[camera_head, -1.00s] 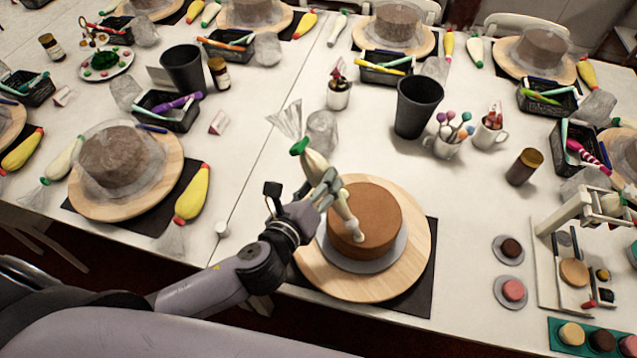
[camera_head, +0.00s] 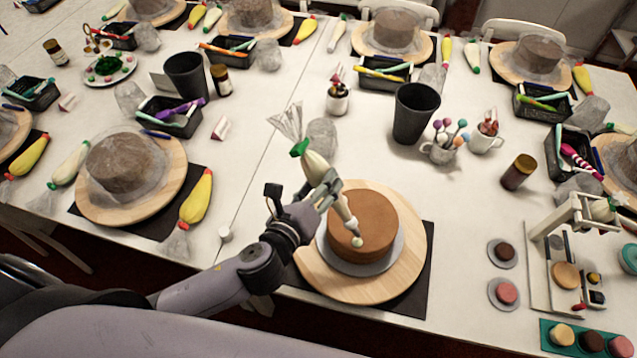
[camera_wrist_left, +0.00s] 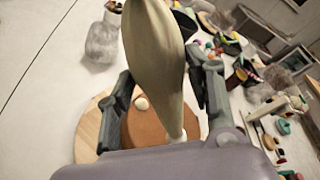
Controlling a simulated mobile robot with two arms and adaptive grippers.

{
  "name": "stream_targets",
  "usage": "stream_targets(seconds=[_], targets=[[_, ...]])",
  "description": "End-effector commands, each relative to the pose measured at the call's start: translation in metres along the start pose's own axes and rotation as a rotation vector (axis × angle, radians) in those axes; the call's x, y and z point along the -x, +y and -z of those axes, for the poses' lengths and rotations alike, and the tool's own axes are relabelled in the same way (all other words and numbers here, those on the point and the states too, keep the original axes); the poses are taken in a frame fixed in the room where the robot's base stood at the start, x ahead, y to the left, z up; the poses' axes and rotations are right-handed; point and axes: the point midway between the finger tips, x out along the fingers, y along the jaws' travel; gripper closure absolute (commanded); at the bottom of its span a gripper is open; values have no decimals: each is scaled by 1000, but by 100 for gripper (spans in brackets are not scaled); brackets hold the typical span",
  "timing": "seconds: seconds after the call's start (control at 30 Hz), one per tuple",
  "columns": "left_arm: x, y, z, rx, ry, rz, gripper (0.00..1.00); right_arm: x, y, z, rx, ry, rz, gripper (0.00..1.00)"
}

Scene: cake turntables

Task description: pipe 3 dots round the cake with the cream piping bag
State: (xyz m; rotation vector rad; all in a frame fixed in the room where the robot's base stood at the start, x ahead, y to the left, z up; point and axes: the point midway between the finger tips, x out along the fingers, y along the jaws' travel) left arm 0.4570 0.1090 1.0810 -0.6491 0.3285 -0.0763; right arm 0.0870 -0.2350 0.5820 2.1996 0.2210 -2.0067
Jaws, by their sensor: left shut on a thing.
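The brown cake (camera_head: 377,214) sits on a grey disc (camera_head: 386,262) on a round wooden turntable (camera_head: 412,270). My left gripper (camera_head: 328,190) is shut around the cream piping bag (camera_head: 318,166), which has a green band near its top. The bag is tilted, nozzle down over the near part of the cake top. A white cream dot (camera_head: 358,242) shows at the nozzle tip; I cannot tell whether they touch. In the left wrist view, the bag (camera_wrist_left: 152,45) is between the fingers, and a separate white dot (camera_wrist_left: 142,103) lies on the cake (camera_wrist_left: 147,128). My right gripper is not in view.
A black cup (camera_head: 414,113), a mug of colourful sticks (camera_head: 442,145) and a brown jar (camera_head: 520,170) stand behind and right of the turntable. A white stand (camera_head: 545,255) is at right. A wrapped cake (camera_head: 125,163) is at left.

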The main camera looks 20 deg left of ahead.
Motion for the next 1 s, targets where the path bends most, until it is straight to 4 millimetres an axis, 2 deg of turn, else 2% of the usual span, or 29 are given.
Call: stream_targets(seconds=[0.27, 0.37, 0.47, 0.7, 0.83, 1.0], targets=[[0, -1, -1, 0, -2, 1, 62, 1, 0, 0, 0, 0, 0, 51], [-6, -3, -2, 1, -4, 1, 62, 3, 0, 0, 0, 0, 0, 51], [-25, -8, -2, 4, -9, -2, 62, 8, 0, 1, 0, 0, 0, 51], [-87, -35, 0, 15, -9, 4, 62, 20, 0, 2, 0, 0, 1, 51], [-106, -46, 2, 19, -3, 10, 62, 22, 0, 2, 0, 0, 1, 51], [-114, -45, 9, 19, 1, 10, 62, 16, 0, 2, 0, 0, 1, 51]])
